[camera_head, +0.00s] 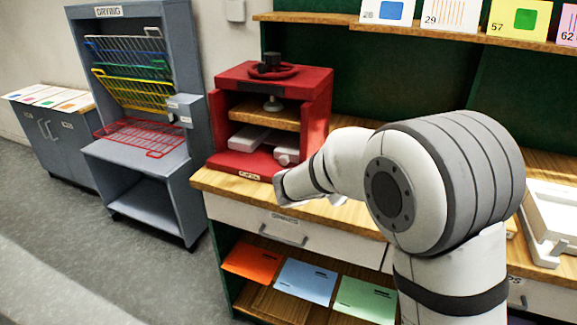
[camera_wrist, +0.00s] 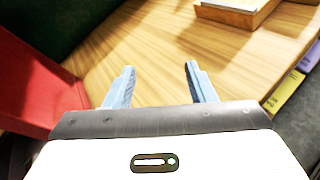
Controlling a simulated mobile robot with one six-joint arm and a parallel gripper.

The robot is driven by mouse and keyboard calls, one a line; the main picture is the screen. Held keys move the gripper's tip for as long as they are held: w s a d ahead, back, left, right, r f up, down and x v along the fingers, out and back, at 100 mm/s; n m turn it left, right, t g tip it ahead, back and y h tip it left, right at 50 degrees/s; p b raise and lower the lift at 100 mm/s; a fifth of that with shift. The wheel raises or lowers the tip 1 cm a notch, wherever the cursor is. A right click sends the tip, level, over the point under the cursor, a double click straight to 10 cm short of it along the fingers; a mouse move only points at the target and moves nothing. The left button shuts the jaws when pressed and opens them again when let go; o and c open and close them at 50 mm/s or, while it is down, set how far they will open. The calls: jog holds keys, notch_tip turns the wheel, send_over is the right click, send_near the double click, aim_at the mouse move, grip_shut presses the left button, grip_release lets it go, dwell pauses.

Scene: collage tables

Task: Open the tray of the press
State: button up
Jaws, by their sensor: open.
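The red press (camera_head: 272,82) stands on the left end of the wooden counter, with a dark screw wheel (camera_head: 272,66) on top. My arm reaches in front of the press's right side, and my gripper's fingers cannot be made out there. In the wrist view, my gripper (camera_wrist: 160,80) is open, with two light blue fingers apart and nothing between them. Bare counter lies beyond them, and a red panel (camera_wrist: 35,85), likely the press's side, is at left.
A grey drying rack (camera_head: 140,90) with coloured wire shelves stands left of the press. A drawer (camera_head: 300,232) is under the counter, above coloured folders (camera_head: 305,280). A wooden box (camera_wrist: 235,12) sits on the counter in the wrist view. Numbered cards line the shelf above.

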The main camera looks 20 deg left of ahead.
aim_at(283, 161)
jog(key=a+f+n+t+y, duration=0.1)
jog(key=a+n+t+y, duration=0.1)
jog(key=a, duration=0.5)
jog(key=a+f+n+t+y+b, duration=0.1)
jog(key=a+f+n+t+y, duration=0.1)
jog(key=a+n, duration=0.2)
jog(key=a+f+n+t+y, duration=0.2)
jog(key=a+n, duration=0.2)
jog(key=a, duration=0.6)
jog(key=shift+w+a+f, duration=0.1)
jog(key=shift+w+a, duration=0.15)
jog(key=shift+w, duration=0.05)
jog(key=shift+w+a, duration=0.15)
jog(key=shift+w, duration=0.2)
jog(key=w, duration=0.7)
jog(key=shift+d, duration=0.3)
jog(key=shift+s, duration=0.1)
jog(key=shift+c, duration=0.2)
